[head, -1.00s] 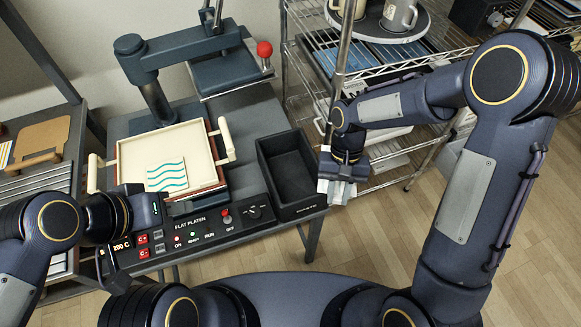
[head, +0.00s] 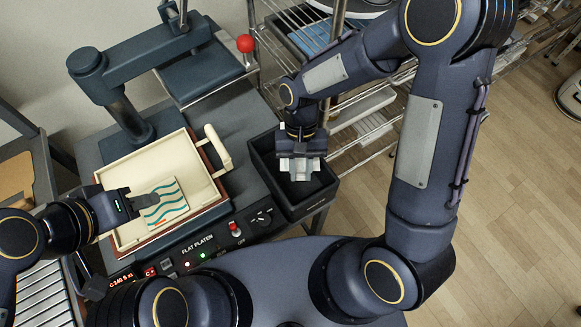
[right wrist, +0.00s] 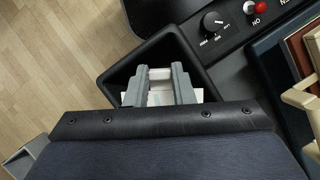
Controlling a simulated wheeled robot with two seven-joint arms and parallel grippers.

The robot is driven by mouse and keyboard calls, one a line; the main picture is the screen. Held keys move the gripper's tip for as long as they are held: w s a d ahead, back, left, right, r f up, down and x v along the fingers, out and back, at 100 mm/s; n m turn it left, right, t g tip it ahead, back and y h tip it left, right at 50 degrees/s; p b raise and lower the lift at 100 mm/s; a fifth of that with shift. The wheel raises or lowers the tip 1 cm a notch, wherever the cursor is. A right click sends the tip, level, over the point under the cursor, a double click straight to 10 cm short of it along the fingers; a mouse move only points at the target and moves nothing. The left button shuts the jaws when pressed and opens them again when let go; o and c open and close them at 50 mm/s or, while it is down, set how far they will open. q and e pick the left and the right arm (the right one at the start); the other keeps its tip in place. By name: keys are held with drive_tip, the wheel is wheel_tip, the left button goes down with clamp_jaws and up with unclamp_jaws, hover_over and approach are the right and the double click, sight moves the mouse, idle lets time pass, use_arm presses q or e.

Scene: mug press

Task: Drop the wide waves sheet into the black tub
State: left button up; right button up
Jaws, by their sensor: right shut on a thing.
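A cream sheet with teal waves (head: 168,203) lies in the cream tray (head: 113,178) of the press; some orange shows near its lower edge. My left gripper (head: 145,200) is at this sheet's left edge; whether it is open or shut is unclear. My right gripper (head: 299,167) is over the black tub (head: 262,163), fingers pointing down into its opening. It is shut on a white thing (right wrist: 160,73), whose face and any print are mostly hidden. The tub (right wrist: 118,78) surrounds the fingers in the right wrist view. Its floor is largely hidden.
The control panel (head: 205,245) with knobs runs along the press front, beside the tub. The press arm with a red ball handle (head: 245,43) is swung back behind the tray. A wire rack (head: 375,125) stands right of the tub. Wooden floor (head: 510,190) is open at right.

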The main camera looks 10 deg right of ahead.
wheel_tip(320, 180, down, 4)
drive_tip(key=b, duration=0.3)
drive_tip(key=shift+a+f, duration=0.1)
drive_tip(key=shift+f, duration=0.1)
drive_tip(key=o, duration=1)
drive_tip(key=v, duration=0.7)
drive_tip(key=shift+w+r, duration=0.2)
drive_tip(key=shift+r, duration=0.15)
